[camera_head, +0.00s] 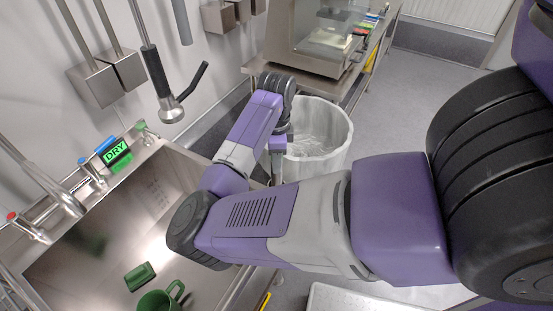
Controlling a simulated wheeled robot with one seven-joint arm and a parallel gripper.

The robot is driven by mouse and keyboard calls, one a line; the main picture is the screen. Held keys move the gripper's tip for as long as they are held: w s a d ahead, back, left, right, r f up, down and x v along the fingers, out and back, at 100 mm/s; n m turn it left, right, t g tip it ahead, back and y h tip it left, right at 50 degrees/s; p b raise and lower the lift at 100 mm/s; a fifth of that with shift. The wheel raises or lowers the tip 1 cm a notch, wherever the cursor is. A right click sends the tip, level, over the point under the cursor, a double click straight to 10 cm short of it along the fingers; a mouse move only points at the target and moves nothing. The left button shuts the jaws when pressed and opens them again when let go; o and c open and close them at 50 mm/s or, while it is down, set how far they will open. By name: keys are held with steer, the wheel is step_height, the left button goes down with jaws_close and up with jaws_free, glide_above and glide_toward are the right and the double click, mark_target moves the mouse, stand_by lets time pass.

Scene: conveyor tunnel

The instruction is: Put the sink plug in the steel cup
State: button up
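I cannot make out a sink plug or a steel cup in the head view. A green mug (157,301) stands in the steel sink at the bottom edge of the picture, partly cut off. A small dark green block (140,277) lies on the sink floor just behind it. My purple and grey arm crosses the picture from the right and bends up and back. My gripper (278,165) points down beside the white-lined bin, away from the sink. My own arm hides part of it, and its fingers are too small to read.
The steel sink (120,215) has taps and a green "DRY" sign (116,151) along its back rim. A spray hose (171,108) hangs above it. A white-lined bin (325,135) stands beyond my arm. A steel bench (372,75) carries a glass-fronted machine (318,35). Grey floor is clear at right.

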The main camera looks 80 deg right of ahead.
steer(key=o, duration=0.4)
steer(key=shift+r, duration=3.9)
